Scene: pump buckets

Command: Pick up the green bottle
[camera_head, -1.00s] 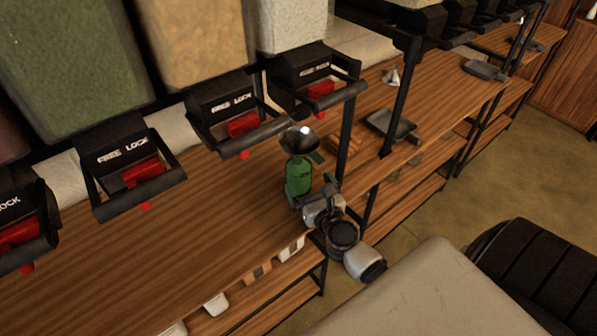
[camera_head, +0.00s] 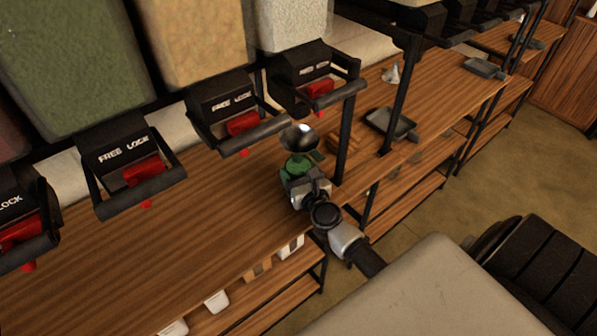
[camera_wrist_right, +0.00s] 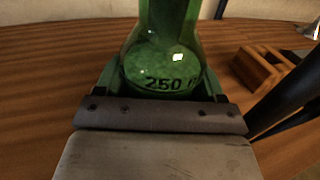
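The green bottle (camera_head: 294,163) stands on the wooden counter under a dispenser, with a dark metal funnel (camera_head: 298,137) at its top. In the right wrist view, the round body of the bottle (camera_wrist_right: 163,62) fills the space in front of the palm, and part of a "250" marking shows. My right gripper (camera_head: 303,171) is at the bottle from the front right and hides its lower part. Its two fingers (camera_wrist_right: 163,80) are spread, one on each side of the bottle. Whether they touch it is hard to see. My left gripper is not in view.
Dispensers with black handles and red levers (camera_head: 243,124) hang above the counter (camera_head: 180,220). A black shelf post (camera_head: 346,140) stands just right of the bottle, near a small wooden block (camera_wrist_right: 262,70). A dark scoop (camera_head: 390,123) lies farther right. The counter left of the bottle is clear.

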